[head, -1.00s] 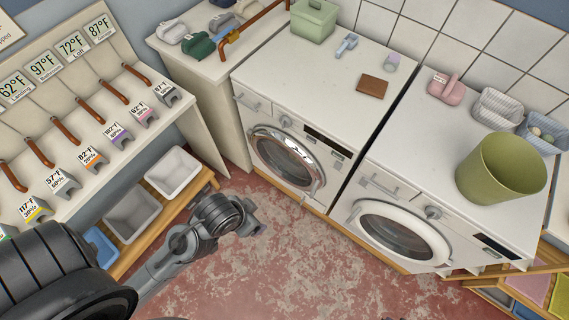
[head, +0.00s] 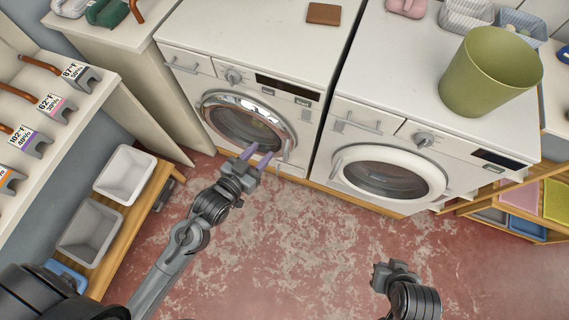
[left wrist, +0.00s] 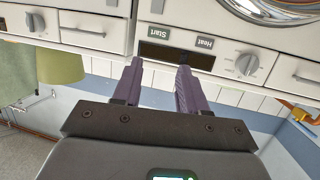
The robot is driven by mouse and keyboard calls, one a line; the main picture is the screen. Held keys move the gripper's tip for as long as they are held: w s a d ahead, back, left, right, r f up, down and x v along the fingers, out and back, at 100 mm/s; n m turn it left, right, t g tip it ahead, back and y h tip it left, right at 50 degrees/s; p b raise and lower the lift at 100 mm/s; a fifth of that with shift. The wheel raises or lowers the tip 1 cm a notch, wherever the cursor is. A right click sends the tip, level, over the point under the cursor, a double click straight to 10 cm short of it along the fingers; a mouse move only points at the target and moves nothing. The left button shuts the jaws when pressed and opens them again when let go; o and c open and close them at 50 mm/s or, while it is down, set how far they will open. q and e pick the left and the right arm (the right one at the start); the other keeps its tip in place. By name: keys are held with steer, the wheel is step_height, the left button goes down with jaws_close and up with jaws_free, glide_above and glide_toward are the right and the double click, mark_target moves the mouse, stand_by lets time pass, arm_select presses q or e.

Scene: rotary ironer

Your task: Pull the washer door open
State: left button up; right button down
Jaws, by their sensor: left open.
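Two white front-loading machines stand side by side. The left machine (head: 256,62) has a shut round door with a chrome ring (head: 212,100); the right machine (head: 362,117) has a shut door with a white ring (head: 437,177). No label tells me which is the washer. My left gripper (head: 256,156) is open and empty, its purple fingers overlapping the lower right of the chrome door in the head view. Contact is not visible. In the left wrist view the gripper (left wrist: 157,75) appears before the control panel (left wrist: 176,55), with the chrome ring (left wrist: 262,12) above. My right gripper (head: 384,274) is low; its fingers are unclear.
A green bin (head: 490,72) stands on the right machine and a brown wallet (head: 323,13) on the left one. Grey bins (head: 125,175) sit on a low wooden rack at left. A wooden shelf (head: 530,182) stands at right. The floor (head: 290,250) before the machines is clear.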

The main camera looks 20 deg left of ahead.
mark_target(284, 159)
arm_select(q)
steer(key=w+f+t+b, duration=0.2)
steer(key=w+f+b, duration=0.1)
steer(key=f+b, duration=1.35)
steer(key=w+f+t+b, duration=0.1)
steer(key=w+f+b, duration=0.1)
steer(key=f+b, duration=1.5)
steer(key=shift+h, duration=0.3)
steer(key=w, duration=0.3)
steer(key=w+b, duration=0.1)
steer(key=w, duration=0.2)
steer(key=w+d+b, duration=0.1)
steer(key=w, duration=0.2)
steer(key=shift+w+f, duration=0.25)
steer(key=shift+f, duration=0.1)
steer(key=shift+w+d+r, duration=0.1)
steer(key=shift+w+d, duration=0.1)
steer(key=shift+w, duration=0.45)
jaws_close()
